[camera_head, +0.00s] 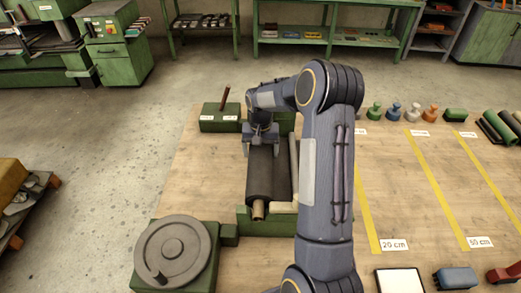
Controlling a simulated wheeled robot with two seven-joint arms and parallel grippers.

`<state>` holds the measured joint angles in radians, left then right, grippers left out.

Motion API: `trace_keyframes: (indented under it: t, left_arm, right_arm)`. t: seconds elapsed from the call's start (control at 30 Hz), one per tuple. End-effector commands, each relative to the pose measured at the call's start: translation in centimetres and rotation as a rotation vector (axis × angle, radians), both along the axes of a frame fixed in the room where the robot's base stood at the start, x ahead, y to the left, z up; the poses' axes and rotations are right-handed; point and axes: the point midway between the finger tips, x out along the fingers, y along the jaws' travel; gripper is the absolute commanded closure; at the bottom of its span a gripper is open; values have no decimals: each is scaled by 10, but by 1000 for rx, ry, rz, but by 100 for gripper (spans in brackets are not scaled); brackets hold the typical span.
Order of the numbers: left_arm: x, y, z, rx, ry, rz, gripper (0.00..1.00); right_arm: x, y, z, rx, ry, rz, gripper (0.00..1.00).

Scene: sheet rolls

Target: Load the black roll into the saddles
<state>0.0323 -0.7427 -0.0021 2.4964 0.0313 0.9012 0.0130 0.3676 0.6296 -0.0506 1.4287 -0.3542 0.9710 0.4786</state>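The black roll (262,178) lies lengthwise, its pale core end (258,210) toward me. It is at the green saddle stand (250,221) with pale blocks. The arm hides part of the stand, and I cannot tell if the roll is fully seated. My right gripper (262,152) points down over the roll's far end. Its fingers are apart, one on each side of the roll. I cannot tell if they press on it. My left gripper is not in view.
A grey handwheel (173,252) on a green base stands front left of the roll. A green block with a brown peg (224,98) is behind. A light bar (294,165) lies right of the roll. Yellow strips (425,180) and small coloured items (393,110) are at right.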

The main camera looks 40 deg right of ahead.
Motion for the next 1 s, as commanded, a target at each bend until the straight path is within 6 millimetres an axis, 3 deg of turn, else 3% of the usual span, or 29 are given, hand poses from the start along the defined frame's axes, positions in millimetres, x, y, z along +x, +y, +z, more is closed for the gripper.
trace_keyframes:
  t: [0.4, 0.43, 0.53, 0.8, 0.93, 1.0]
  left_arm:
    - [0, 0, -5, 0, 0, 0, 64]
    - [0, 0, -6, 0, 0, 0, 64]
    - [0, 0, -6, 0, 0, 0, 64]
    - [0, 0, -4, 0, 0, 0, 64]
    - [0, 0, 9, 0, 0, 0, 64]
    - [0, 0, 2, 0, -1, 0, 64]
  right_arm:
    - [2, 0, -3, -2, -9, 1, 90]
    - [0, 0, -7, 0, 0, 1, 15]
    - [0, 0, -7, 0, 0, 1, 2]
    - [0, 0, -5, 0, 0, 0, 0]
    - [0, 0, 10, 1, -1, 0, 0]
    - [1, 0, 16, -2, -5, 0, 0]
